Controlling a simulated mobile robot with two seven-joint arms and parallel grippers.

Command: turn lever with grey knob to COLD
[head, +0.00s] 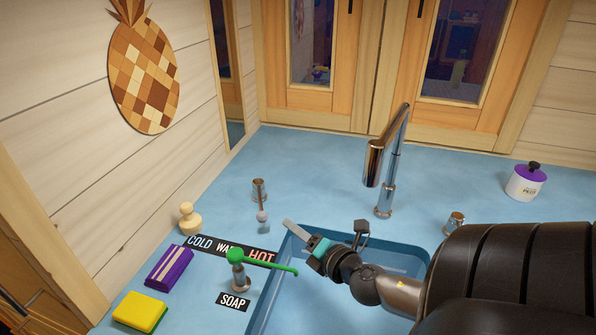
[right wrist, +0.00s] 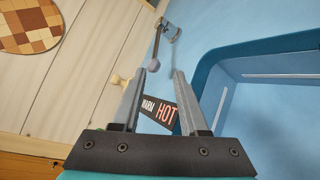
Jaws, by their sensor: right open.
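The lever (head: 261,203) stands on the blue counter, a metal arm on a short cylindrical base, with a round grey knob (head: 262,216) at its near end. The dark label strip with COLD, WARM and HOT (head: 262,257) lies in front of it. My right gripper (head: 291,227) is open and empty, to the right of the knob in the head view. In the right wrist view the grey knob (right wrist: 155,66) shows beyond the fingertips, close to the left one in the picture; contact cannot be told. My left gripper is not in view.
A green-topped soap dispenser (head: 238,273) stands near the sink (head: 285,250), its spout reaching toward my right gripper. A tall faucet (head: 385,180) rises behind. A wooden knob-shaped object (head: 190,218), purple packet (head: 169,265) and yellow sponge (head: 139,312) sit left. Counter behind the lever is clear.

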